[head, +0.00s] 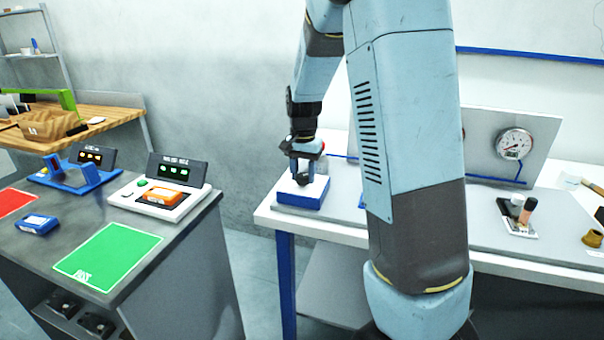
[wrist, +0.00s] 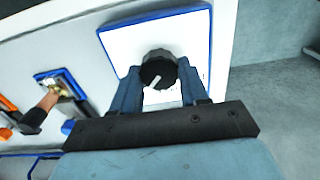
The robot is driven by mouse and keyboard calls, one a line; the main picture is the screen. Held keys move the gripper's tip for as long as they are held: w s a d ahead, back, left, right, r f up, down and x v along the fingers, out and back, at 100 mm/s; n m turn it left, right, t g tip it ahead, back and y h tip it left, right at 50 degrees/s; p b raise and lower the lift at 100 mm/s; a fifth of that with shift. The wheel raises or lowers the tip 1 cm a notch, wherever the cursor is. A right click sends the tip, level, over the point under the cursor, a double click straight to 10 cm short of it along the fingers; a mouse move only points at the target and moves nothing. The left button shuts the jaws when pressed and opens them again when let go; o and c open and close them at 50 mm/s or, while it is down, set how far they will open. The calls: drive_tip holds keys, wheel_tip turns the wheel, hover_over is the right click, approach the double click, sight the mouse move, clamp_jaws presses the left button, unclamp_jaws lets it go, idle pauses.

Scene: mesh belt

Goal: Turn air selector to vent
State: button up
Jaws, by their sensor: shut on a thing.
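The air selector is a black round knob (wrist: 158,70) with a white pointer mark, on a white panel (wrist: 120,42) with a blue frame. In the wrist view my gripper (wrist: 160,82) has one finger on each side of the knob and is shut on it. The pointer slants down and to the left in that view. In the head view my gripper (head: 303,172) reaches down over the blue box (head: 305,197) with the white top, at the left end of the white bench. The knob is hidden there, and the panel labels are too small to read.
A pressure gauge (head: 514,144) is on an upright grey panel at the right of the bench. A separate bench at left holds an orange device on a white scale (head: 160,197) and a green mat (head: 108,256).

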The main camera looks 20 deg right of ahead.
sight(303, 175)
drive_tip(key=shift+w+r, duration=0.1)
drive_tip(key=o, duration=1.1)
drive_tip(key=shift+c, duration=0.2)
wheel_tip(303, 175, up, 14)
drive_tip(key=shift+f, duration=0.2)
drive_tip(key=s+r+n+t, duration=0.3)
drive_tip(key=s+n+t, duration=0.2)
drive_tip(key=s, duration=2.4)
drive_tip(key=shift+a+n+t, duration=0.3)
drive_tip(key=shift+a+n, duration=0.05)
drive_tip(key=shift+n, duration=0.85)
